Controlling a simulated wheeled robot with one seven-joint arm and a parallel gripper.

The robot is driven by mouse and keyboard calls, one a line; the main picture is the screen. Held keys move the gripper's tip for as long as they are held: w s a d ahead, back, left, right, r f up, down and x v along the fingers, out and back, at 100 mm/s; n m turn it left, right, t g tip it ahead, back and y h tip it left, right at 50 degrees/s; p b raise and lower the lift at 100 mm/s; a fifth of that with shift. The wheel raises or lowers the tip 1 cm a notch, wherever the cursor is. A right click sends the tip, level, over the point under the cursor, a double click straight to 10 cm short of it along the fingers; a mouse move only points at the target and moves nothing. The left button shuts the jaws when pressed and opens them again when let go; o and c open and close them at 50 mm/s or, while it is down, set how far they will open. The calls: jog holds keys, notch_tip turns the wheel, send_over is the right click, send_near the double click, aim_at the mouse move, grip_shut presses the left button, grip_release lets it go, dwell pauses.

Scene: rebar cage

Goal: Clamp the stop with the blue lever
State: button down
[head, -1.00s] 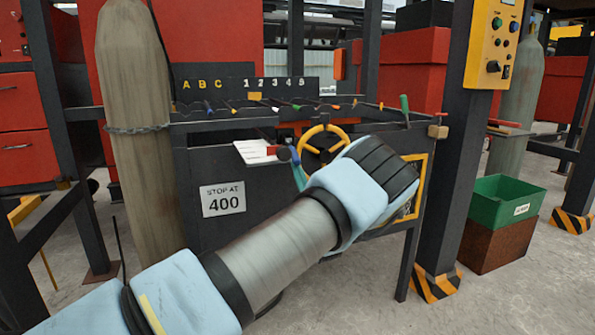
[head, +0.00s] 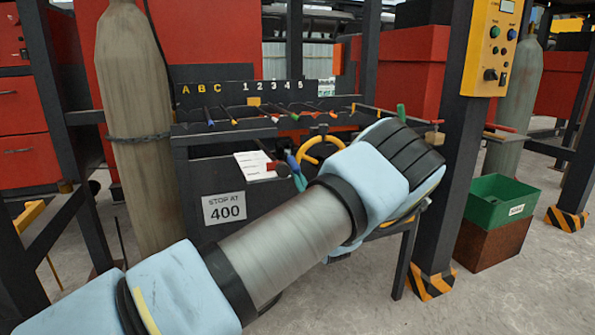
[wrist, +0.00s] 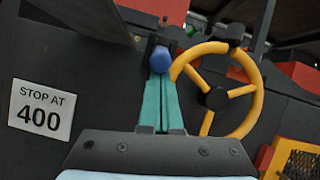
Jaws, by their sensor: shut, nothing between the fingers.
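The blue lever's rounded knob (wrist: 163,58) is in the upper middle of the wrist view, on a dark mount beside the yellow handwheel (wrist: 252,92). It also shows in the head view (head: 291,159), left of the wheel. My gripper (wrist: 160,82) has its teal fingers together and empty. Their tips are just below the knob in the wrist view, very close to it; I cannot tell whether they touch. In the head view my arm hides much of the bench front. I cannot make out the stop itself. A sign (head: 224,208) reads "STOP AT 400".
A red-ended handle (head: 275,166) lies just left of the blue knob, near a white sheet (head: 254,164). Several coloured rods lie on the bench top behind. A striped post (head: 450,180) stands right, with a green bin (head: 497,201) beyond it. A gas cylinder (head: 140,130) stands left.

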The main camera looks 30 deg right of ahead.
notch_tip(320, 180, up, 6)
jog(key=s+g+p, duration=0.1)
jog(key=g+p, duration=0.6)
jog(key=p, duration=0.4)
jog(key=shift+s+r, duration=0.2)
jog(key=shift+r, duration=0.05)
jog(key=shift+a+r+p, duration=0.1)
jog(key=shift+r+p, duration=0.15)
jog(key=shift+p, duration=0.05)
